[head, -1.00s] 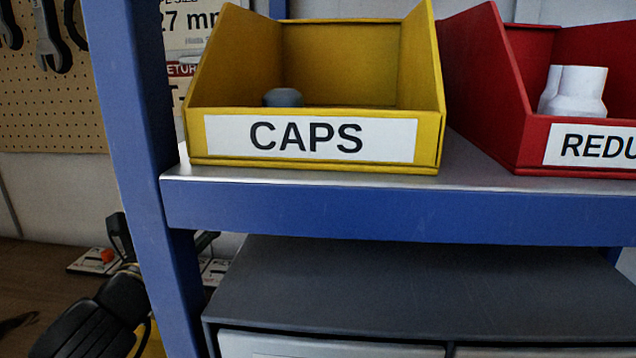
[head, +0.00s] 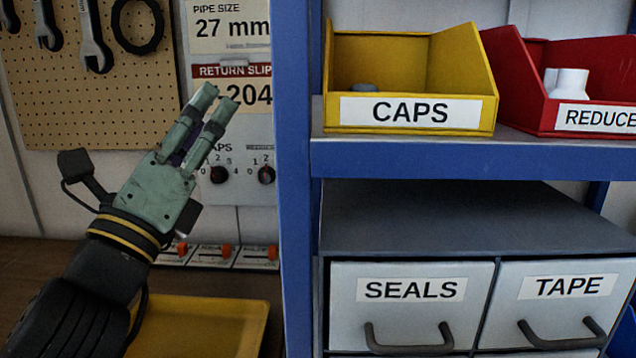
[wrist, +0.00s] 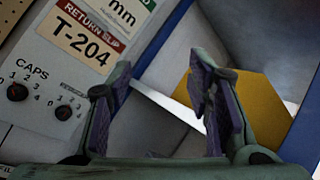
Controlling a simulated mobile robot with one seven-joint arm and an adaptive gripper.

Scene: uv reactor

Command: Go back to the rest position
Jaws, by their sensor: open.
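My gripper (head: 218,98) is raised at the left of the head view, in front of the wall panel and left of the blue shelf post. Its green fingers point up and to the right. In the wrist view, my gripper (wrist: 160,105) shows its two purple-padded fingers apart, with nothing between them. No rest position is marked in either view.
A blue shelf post (head: 295,180) stands close to the right of my gripper. A yellow CAPS bin (head: 410,113) and a red bin (head: 590,118) sit on the shelf. Drawers marked SEALS and TAPE (head: 412,290) are below. A yellow tray (head: 205,325) lies on the bench.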

